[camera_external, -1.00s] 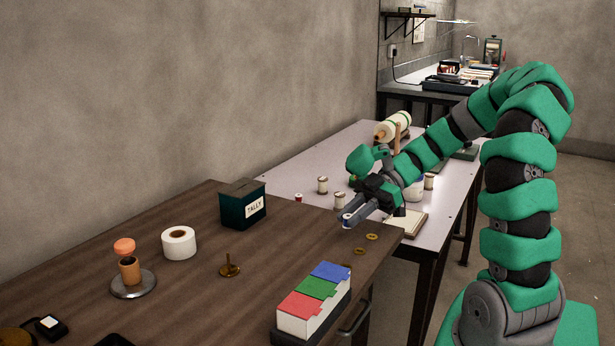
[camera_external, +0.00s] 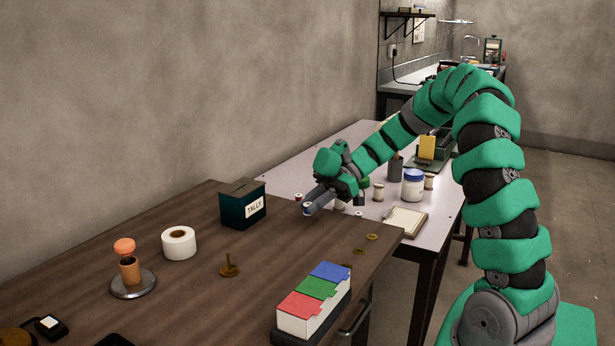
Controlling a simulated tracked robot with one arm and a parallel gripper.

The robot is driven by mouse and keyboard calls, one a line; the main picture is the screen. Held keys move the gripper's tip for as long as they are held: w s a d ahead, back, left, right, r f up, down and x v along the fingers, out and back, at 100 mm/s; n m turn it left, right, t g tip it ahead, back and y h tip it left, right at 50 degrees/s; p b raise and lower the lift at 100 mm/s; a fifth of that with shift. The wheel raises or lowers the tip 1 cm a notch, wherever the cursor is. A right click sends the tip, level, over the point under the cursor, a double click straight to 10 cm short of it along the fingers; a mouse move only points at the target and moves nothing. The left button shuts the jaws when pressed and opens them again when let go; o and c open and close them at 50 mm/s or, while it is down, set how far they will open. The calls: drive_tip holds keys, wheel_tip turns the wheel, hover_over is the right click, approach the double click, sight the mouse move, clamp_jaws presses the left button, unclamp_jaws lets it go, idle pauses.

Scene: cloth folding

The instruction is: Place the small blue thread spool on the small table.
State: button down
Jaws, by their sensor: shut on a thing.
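My gripper (camera_external: 311,206) is shut on the small blue thread spool (camera_external: 307,206). Only a little of the spool shows, white with some blue, between the fingertips. In the picture it lies over the far edge of the brown wooden table (camera_external: 200,290), where that table meets the pale-topped table (camera_external: 330,165). I cannot tell its height above the surface, or which of these is the small table. A small red-and-white spool (camera_external: 298,197) stands just behind and left of my gripper, partly hidden.
A dark green tally box (camera_external: 242,205) stands left of my gripper. Red, green and blue boxes (camera_external: 314,300) stand at the front. The brown table's middle is mostly clear.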

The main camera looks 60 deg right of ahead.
sight(314, 223)
drive_tip(key=shift+s+f, duration=0.15)
drive_tip(key=shift+f, duration=0.75)
drive_tip(key=shift+f+b, duration=0.45)
drive_tip(key=shift+b, duration=0.5)
drive_tip(key=shift+f, duration=0.2)
drive_tip(key=c, duration=1.3)
unclamp_jaws()
drive_tip(key=shift+r+p, duration=0.15)
drive_tip(key=shift+p, duration=0.85)
drive_tip(key=v, duration=0.9)
drive_tip(key=p+v, duration=0.1)
drive_tip(key=v, duration=0.3)
drive_tip(key=shift+w+d+r, duration=0.15)
drive_tip(key=shift+w+d, duration=0.1)
drive_tip(key=shift+d, duration=0.25)
